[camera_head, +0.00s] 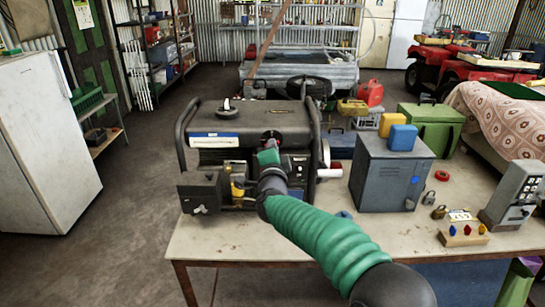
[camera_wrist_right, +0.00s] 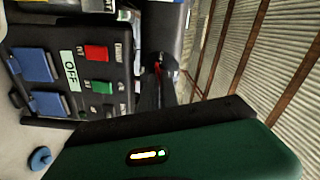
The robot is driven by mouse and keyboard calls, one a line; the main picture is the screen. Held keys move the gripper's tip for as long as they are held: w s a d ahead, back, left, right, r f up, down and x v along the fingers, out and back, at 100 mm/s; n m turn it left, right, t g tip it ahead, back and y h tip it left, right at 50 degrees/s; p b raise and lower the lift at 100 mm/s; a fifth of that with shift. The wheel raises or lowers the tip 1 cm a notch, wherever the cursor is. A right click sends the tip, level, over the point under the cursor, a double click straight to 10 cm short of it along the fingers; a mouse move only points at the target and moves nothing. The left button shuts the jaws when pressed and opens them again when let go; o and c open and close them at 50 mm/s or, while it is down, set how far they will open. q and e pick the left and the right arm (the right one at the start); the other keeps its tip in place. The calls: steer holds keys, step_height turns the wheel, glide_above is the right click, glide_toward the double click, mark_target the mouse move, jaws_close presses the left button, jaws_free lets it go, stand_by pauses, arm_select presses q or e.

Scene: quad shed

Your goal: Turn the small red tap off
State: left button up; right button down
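The generator (camera_head: 262,113) stands on the bench in a dark tube frame. My right gripper (camera_head: 270,140) is at the upper part of its front, the green arm reaching up from the lower right. In the right wrist view, the dark fingers (camera_wrist_right: 163,78) are beside the generator's control panel (camera_wrist_right: 75,75). A small red bit, probably the red tap (camera_wrist_right: 157,68), shows at the fingertips and is mostly hidden. I cannot tell whether the fingers are closed on it or only around it. My left gripper is not in view.
The panel has a red button (camera_wrist_right: 96,52), a green button (camera_wrist_right: 100,87), blue socket covers (camera_wrist_right: 36,64) and an "OFF" label (camera_wrist_right: 71,70). A grey metal box (camera_head: 388,178) stands to the right, with padlocks (camera_head: 439,211) near it. The bench front (camera_head: 230,240) is clear.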

steer(key=shift+f+m+b, duration=0.25)
steer(key=shift+m+b, duration=1)
steer(key=shift+m, duration=0.55)
steer(key=c, duration=1.6)
jaws_free()
steer(key=shift+r, duration=0.1)
steer(key=shift+w, duration=0.1)
steer(key=s+b, duration=0.1)
steer(key=s, duration=1.5)
steer(key=shift+s+b, duration=0.4)
